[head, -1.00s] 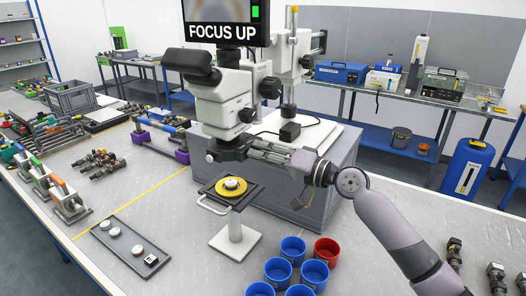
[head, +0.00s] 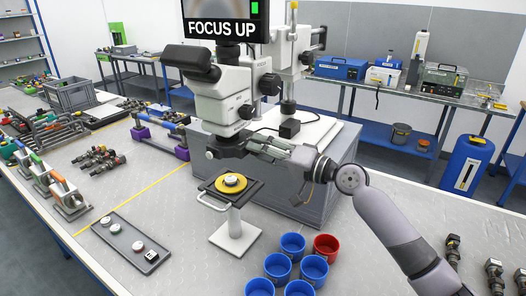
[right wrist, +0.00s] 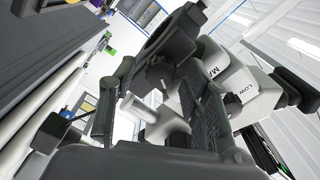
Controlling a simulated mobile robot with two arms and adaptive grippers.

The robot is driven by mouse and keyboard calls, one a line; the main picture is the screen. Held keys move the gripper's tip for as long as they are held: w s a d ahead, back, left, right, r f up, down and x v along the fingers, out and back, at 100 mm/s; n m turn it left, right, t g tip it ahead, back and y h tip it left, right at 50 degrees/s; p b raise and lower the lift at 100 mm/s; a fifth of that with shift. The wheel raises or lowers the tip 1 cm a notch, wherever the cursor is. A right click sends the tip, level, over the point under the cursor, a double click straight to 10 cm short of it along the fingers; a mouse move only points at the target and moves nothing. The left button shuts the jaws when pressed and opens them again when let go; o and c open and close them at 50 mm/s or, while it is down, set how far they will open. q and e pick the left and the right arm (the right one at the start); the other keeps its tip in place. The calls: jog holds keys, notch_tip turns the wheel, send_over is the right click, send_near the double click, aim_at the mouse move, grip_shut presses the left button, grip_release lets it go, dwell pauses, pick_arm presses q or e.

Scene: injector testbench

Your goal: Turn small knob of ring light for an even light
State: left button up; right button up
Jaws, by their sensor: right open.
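The dark ring light (head: 228,147) sits around the bottom of the white microscope (head: 222,95). It also shows as a black ring in the right wrist view (right wrist: 172,32). Its small dark knob (right wrist: 160,73) sticks out of the ring's near side there. My right gripper (head: 256,146) comes in from the right, just under the microscope body and beside the ring light. In the right wrist view its two fingers (right wrist: 156,82) are apart, with the knob showing between the tips. I cannot tell whether a finger touches it. My left gripper is not in view.
A stage with a yellow disc (head: 231,184) stands below the ring light. A monitor reading "FOCUS UP" (head: 222,29) is above. Blue cups (head: 278,266) and a red cup (head: 326,246) stand in front. A grey tray (head: 124,238) lies left.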

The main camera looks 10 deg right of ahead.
jog(key=v, duration=1.2)
dwell(1.7)
